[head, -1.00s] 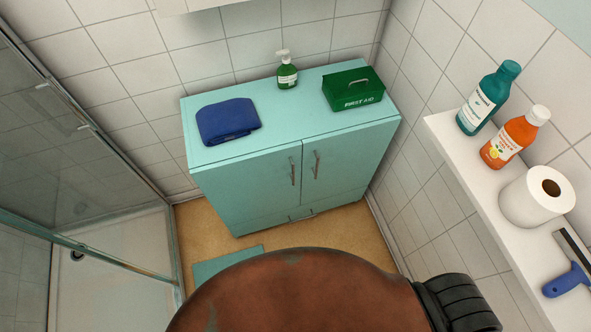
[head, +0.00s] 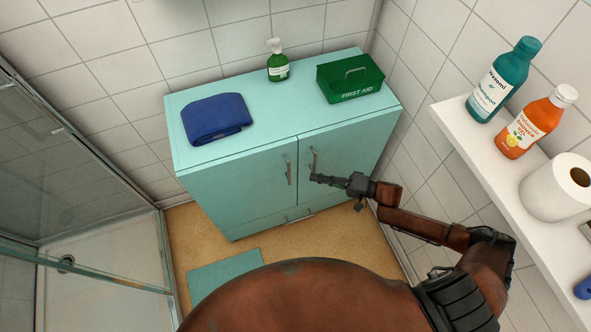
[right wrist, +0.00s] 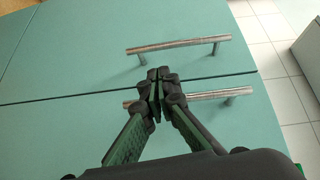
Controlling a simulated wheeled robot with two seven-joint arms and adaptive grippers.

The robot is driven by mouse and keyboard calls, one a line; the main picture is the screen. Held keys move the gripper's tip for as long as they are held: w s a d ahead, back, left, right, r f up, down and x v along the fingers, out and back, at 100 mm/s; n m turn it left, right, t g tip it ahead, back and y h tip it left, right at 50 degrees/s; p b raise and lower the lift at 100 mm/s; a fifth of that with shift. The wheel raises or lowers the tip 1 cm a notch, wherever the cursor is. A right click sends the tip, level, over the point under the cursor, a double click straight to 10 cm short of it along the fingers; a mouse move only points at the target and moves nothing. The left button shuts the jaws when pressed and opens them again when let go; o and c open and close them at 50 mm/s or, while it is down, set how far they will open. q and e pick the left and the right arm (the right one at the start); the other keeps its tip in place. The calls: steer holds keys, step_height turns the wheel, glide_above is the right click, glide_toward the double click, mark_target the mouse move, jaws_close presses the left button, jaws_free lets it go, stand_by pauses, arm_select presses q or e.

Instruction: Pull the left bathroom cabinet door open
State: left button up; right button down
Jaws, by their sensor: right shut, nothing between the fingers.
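The teal cabinet (head: 235,190) has two shut doors side by side. The left door (head: 240,190) has a metal bar handle (head: 289,170) near the middle seam. The right door (head: 350,150) has a matching handle (head: 313,160). My right gripper (head: 314,178) is shut and empty in front of the right door, by the lower end of that door's handle. In the right wrist view its closed fingertips (right wrist: 156,78) overlap the door seam. The left door's handle (right wrist: 180,45) lies beyond them; the right door's handle (right wrist: 215,95) is partly hidden behind the fingers. My left gripper is not in view.
A blue folded cloth (head: 215,118), a green pump bottle (head: 278,65) and a first aid box (head: 350,78) sit on the cabinet. A white shelf (head: 480,150) with bottles stands at right, a glass shower at left. A teal mat (head: 225,270) lies in front.

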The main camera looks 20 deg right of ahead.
steer(key=d+r+g, duration=0.1)
steer(key=d+r, duration=0.1)
steer(key=y+b, duration=0.1)
glide_above(295, 171)
steer(key=s, duration=0.3)
steer(key=shift+a+f, duration=0.1)
steer(key=shift+a, duration=0.3)
